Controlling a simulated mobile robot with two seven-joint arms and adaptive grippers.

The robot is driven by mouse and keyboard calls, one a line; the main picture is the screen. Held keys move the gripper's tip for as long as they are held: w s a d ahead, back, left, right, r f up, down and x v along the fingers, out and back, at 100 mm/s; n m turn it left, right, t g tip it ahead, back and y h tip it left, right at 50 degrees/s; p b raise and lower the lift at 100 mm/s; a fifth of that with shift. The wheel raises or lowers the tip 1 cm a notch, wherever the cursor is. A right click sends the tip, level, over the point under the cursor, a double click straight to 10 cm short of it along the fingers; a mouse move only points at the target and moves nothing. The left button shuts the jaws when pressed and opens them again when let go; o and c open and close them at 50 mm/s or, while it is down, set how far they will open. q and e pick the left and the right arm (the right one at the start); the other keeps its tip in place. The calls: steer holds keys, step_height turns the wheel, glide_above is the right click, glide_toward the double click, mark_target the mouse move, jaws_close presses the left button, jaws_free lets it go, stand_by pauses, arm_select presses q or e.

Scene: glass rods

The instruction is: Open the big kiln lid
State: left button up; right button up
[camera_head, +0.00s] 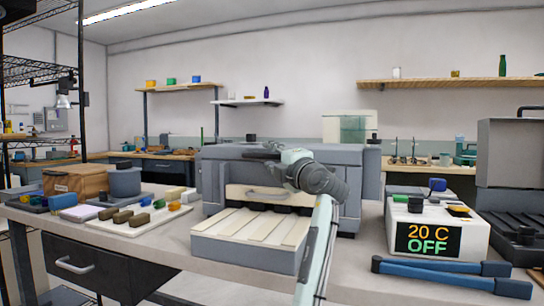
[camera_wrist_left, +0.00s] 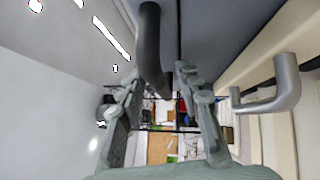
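The big kiln (camera_head: 213,185) is a wide blue-grey box in the middle of the bench. Its lid (camera_head: 225,152) lies flat, closed on top. A dark curved lid handle (camera_wrist_left: 150,40) shows in the left wrist view and, partly hidden by my gripper, in the head view. My left gripper (camera_wrist_left: 158,82) has its two fingers apart, one on each side of the handle's lower end. In the head view my left gripper (camera_head: 268,156) is at the lid's front edge. Contact with the handle cannot be told. My right gripper is not in view.
A cream-slatted ledge (camera_head: 245,226) juts out in front of the kiln; a silver handle (camera_wrist_left: 285,85) is beside my right finger in the wrist view. A control box (camera_head: 475,232) reads 20 C OFF. Blue-handled tongs (camera_head: 440,272) lie before it. A tray of small blocks (camera_head: 140,222) is left.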

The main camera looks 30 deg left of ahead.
arm_select(q)
jaws_close()
stand_by(0.3)
